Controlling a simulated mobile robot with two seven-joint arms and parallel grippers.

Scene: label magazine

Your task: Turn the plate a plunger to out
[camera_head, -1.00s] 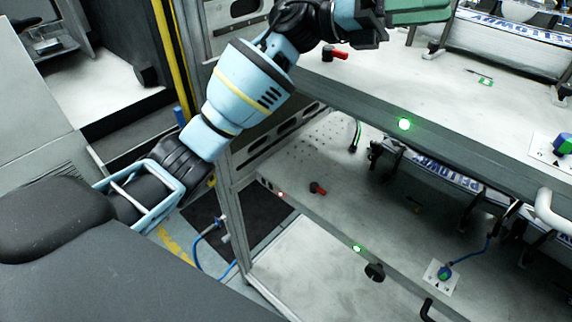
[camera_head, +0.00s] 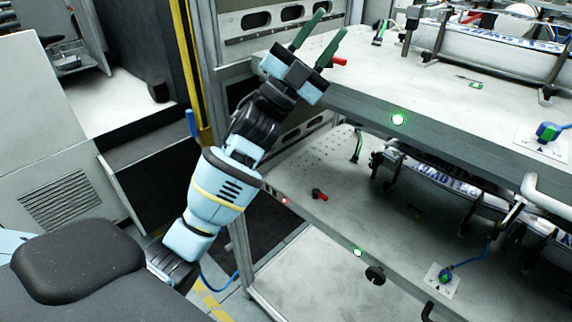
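My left gripper (camera_head: 331,22) is over the left end of the upper shelf, its two green fingers spread apart with nothing between them. A red handle (camera_head: 339,61) on the upper shelf lies just beyond the gripper body, partly hidden by it. A second red handle (camera_head: 319,195) with a black base is on the lower shelf. A green and blue knob (camera_head: 547,131) sits on a white marked plate at the upper right. A similar knob (camera_head: 446,278) sits on a lower plate. I cannot tell which part is the plate a plunger. My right gripper is not in view.
The upper shelf (camera_head: 440,135) has a lit green button (camera_head: 398,119) on its front edge. Label rolls and rails fill the back right. A metal frame post (camera_head: 212,80) stands left of the shelves.

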